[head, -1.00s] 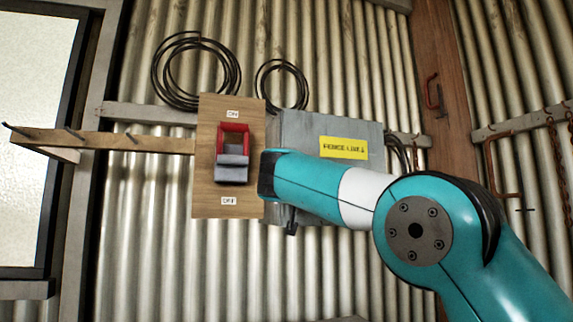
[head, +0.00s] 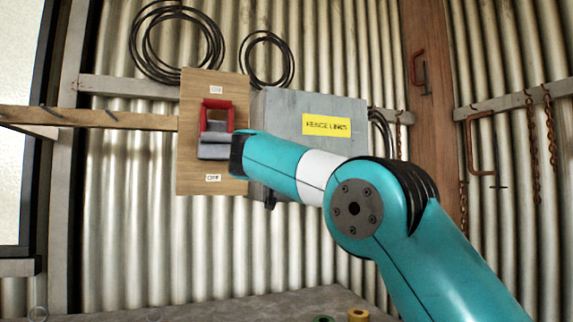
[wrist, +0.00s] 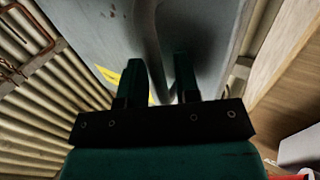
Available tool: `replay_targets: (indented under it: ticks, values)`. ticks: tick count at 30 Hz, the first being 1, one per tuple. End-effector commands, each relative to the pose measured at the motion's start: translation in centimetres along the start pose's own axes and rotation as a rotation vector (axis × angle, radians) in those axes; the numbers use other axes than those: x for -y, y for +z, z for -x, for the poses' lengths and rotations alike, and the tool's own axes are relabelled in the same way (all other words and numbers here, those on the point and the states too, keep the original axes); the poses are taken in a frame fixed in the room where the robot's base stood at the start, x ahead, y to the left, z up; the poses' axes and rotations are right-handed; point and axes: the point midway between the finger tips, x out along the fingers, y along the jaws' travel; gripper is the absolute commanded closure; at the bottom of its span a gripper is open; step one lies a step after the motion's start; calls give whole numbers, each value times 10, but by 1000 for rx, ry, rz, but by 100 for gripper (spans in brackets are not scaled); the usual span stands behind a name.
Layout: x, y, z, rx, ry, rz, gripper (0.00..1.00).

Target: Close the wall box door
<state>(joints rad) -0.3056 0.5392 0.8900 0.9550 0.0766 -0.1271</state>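The grey wall box (head: 287,118) hangs on the corrugated wall, right of a wooden switch board, with a yellow label (head: 326,124) on its front. I cannot tell for sure how far its door stands open. A small dark part (head: 270,202) hangs at its lower edge. In the head view my arm crosses the box's lower front and my gripper is hidden. In the wrist view my gripper (wrist: 160,75) has its two fingers apart, in front of a grey surface (wrist: 210,30) of the box. A grey upright strip shows between the fingers; I cannot tell whether they touch it.
The wooden board (head: 213,83) with a red-framed switch (head: 217,117) stands close left of the box. Coiled black cables (head: 178,42) hang above. A post (head: 431,140) with a red clamp is at right. A grey bench top (head: 255,306) lies below.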

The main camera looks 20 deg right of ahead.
Motion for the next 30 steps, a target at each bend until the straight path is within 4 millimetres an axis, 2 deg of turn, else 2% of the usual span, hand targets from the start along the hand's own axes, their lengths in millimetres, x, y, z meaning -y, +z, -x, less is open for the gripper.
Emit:
replay_targets:
  ticks: [7,11,14,24,30]
  values:
    - [5,4,2,6,-10,4,64]
    - [6,7,12,5,-12,5,64]
    - [5,8,30,3,-12,1,64]
    - [2,5,118,0,-10,-3,64]
    - [0,2,156,0,-6,-3,64]
